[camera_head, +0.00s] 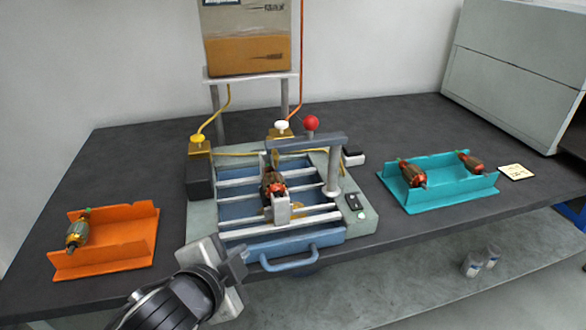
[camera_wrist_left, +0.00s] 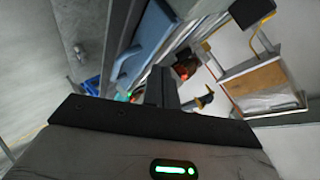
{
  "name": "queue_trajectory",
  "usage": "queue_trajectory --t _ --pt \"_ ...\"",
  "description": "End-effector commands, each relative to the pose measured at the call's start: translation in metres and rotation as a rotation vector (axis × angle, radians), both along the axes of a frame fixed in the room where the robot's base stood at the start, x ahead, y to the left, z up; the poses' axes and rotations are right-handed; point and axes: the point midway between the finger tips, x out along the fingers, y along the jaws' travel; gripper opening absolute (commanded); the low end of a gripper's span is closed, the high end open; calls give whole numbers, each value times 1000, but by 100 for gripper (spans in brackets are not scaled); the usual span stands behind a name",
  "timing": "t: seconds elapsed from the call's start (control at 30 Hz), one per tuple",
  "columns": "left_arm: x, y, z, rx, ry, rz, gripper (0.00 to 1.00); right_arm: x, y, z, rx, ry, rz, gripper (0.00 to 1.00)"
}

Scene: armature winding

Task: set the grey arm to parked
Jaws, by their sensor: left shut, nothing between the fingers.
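The grey arm (camera_head: 305,143) is a flat bar on top of a grey post (camera_head: 333,175) at the right of the winding machine. It reaches leftward over the machine's rear part. A red knob (camera_head: 311,122) stands above it. My left gripper (camera_head: 240,262) is shut and empty in front of the machine's front left corner, apart from the arm. Its shut fingers (camera_wrist_left: 162,87) also show in the left wrist view, pointing toward the machine. My right gripper is not in view.
The machine holds an armature (camera_head: 272,184) between rails above a blue drip tray with a handle (camera_head: 290,263). An orange tray (camera_head: 112,262) with one armature stands left. A teal tray (camera_head: 445,198) with two armatures stands right. A tank (camera_head: 248,40) stands behind.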

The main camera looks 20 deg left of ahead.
Motion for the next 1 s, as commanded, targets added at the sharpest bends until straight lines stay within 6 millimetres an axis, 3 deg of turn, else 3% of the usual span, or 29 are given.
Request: queue_trajectory --t 0.03,0.2,0.33,0.77,1.0 --pt "10 -4 19 84 -87 -67 0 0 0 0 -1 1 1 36" --pt "30 -25 76 364 -358 -270 0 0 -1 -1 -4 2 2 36" --pt "32 -40 103 516 -496 -368 0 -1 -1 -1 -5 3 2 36" --pt "33 -43 107 548 -526 -388 0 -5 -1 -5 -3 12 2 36" --pt "53 -47 105 548 -531 -384 0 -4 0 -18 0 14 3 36"
